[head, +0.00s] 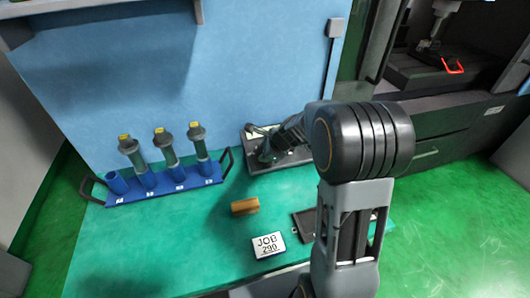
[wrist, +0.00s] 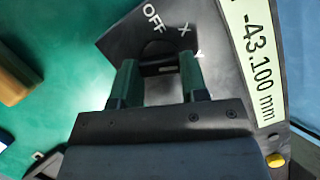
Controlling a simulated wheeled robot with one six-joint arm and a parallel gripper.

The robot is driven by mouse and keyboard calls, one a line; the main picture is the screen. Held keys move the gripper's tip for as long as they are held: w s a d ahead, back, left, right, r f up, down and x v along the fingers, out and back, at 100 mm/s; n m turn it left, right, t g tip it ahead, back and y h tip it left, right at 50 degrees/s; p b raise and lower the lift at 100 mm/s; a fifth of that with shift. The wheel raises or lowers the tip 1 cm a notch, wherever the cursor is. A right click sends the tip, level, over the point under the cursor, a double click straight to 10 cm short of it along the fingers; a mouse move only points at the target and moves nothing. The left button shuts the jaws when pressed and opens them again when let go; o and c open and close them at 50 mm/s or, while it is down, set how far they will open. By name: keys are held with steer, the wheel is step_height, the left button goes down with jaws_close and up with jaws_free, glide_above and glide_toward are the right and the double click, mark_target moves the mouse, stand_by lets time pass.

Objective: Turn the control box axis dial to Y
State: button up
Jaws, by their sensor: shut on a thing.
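The control box (head: 249,132) stands at the back of the green bench in the head view, mostly covered by my arm and gripper (head: 268,152). In the wrist view the box's dark face (wrist: 125,38) carries the labels OFF and X, with part of another letter beside the right finger. The black axis dial (wrist: 155,58) sits between the two fingers of my gripper (wrist: 158,66), which is shut on it. I cannot clearly tell which label the dial points to. The box's display (wrist: 258,60) reads -43.100 mm. A yellow button (wrist: 275,160) is at lower right.
A blue rack (head: 160,192) with several upright holders stands left of the box. A brown cylinder (head: 245,206), a JOB 290 card (head: 268,245) and a dark plate (head: 304,226) lie in front. The machine (head: 450,130) stands at right. The bench's front left is clear.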

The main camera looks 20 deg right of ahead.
steer(key=o, duration=0.9)
steer(key=p+v, duration=0.1)
steer(key=v, duration=1.3)
steer(key=shift+s+a+f+n+g+h, duration=0.3)
steer(key=shift+s+a+n+h, duration=0.5)
steer(key=shift+s+n, duration=2.35)
steer(key=shift+s+a+f+n+g+h, duration=0.35)
steer(key=shift+s+a+n, duration=1.25)
steer(key=shift+n, duration=2.6)
steer(key=shift+s+a+f+n+g+h, duration=0.1)
steer(key=shift+s+a+n+g+h, duration=0.55)
steer(key=shift+s+n, duration=2.75)
